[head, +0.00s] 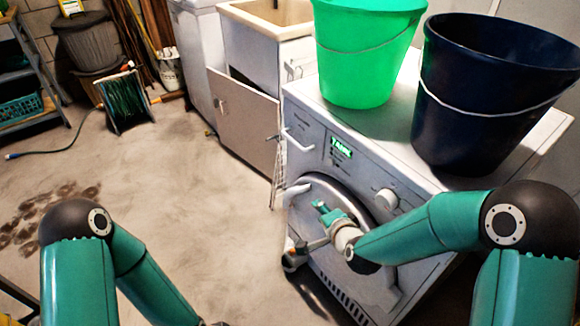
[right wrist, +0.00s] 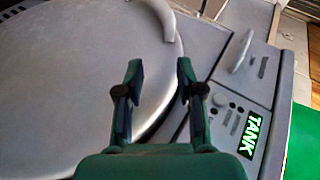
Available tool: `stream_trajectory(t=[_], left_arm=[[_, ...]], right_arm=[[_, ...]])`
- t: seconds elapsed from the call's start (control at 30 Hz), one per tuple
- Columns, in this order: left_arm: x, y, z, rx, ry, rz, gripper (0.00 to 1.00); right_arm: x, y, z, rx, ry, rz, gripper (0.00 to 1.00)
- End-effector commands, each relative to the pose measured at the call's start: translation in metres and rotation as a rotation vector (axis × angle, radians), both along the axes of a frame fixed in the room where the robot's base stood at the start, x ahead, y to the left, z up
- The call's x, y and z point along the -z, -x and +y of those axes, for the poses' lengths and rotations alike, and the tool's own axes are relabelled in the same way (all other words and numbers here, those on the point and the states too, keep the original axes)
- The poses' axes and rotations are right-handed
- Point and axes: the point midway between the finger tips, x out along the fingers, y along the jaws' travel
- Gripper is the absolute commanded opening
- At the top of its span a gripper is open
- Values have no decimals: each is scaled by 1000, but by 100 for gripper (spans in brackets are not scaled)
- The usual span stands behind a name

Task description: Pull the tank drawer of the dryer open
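The dryer (head: 365,165) stands on the right in the head view. Its tank drawer (head: 312,131) is at the upper left of the front and looks flush with the panel. A pale bar handle (head: 298,141) is on it. In the right wrist view the drawer (right wrist: 262,72) and its handle (right wrist: 241,50) are at the upper right. My right gripper (head: 322,207) is in front of the round door, below the drawer and apart from its handle. In the right wrist view the gripper (right wrist: 159,68) is open and empty. My left gripper is out of view.
A lit TANK display (head: 341,147) and a knob (head: 386,199) are beside the drawer. A green bucket (head: 362,60) and dark blue bucket (head: 480,95) stand on top. A cabinet with an open door (head: 243,120) is to the left. The floor (head: 190,190) in front is largely clear.

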Motion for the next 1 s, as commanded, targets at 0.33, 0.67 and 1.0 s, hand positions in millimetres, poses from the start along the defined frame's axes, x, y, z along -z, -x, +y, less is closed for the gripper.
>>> stream_trajectory(t=[0.33,0.67,1.0], left_arm=[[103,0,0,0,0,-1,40],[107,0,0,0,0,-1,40],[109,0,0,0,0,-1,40]], right_arm=[[-63,-51,38,175,-459,-293,37],[-79,-71,46,193,-533,-324,37],[-73,-129,60,193,-531,-324,37]])
